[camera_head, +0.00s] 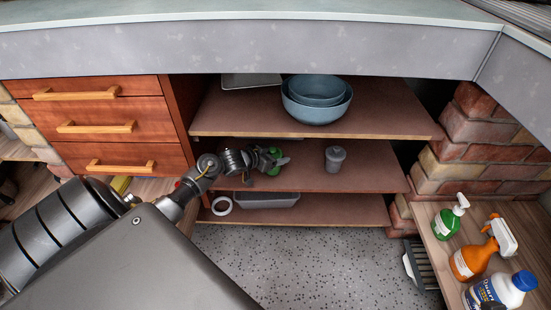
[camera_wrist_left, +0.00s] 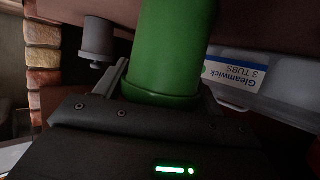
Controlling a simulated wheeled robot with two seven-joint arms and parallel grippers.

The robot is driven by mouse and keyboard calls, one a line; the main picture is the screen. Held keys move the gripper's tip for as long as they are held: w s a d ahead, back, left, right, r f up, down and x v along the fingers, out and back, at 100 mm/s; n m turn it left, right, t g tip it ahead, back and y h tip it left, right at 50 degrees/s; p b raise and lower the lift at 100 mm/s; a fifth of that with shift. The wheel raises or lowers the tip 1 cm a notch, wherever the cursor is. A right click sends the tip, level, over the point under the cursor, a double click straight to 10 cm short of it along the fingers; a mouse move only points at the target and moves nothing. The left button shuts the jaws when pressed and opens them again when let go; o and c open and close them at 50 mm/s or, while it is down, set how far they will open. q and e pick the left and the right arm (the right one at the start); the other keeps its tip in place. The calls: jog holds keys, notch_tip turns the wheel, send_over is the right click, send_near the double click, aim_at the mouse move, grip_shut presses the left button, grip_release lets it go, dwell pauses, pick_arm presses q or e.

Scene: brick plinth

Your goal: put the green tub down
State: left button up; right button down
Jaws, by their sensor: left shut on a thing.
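The green tub (camera_head: 275,155) is at the middle shelf (camera_head: 306,179) of the open cabinet, left of a grey lidded tub (camera_head: 335,158) standing there. My left gripper (camera_head: 263,160) reaches in from the left and is shut on the green tub. In the left wrist view, which looks upside down, the green tub (camera_wrist_left: 172,50) sits between the fingers (camera_wrist_left: 165,90). The grey tub (camera_wrist_left: 98,40) shows at upper left, apart from it. I cannot tell whether the green tub touches the shelf. My right gripper is not in view.
A label reading "Gleamwick 3 TUBS" (camera_wrist_left: 236,76) is close beside the green tub. Blue bowls (camera_head: 316,101) are on the shelf above. A grey tray (camera_head: 266,200) and white ring (camera_head: 222,205) are below. Shelf room is clear right of the grey tub. Spray bottles (camera_head: 473,258) stand at right.

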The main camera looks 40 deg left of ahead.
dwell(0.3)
pick_arm(q)
jog(key=shift+f, duration=0.15)
jog(key=o, duration=1)
jog(key=shift+c, duration=0.2)
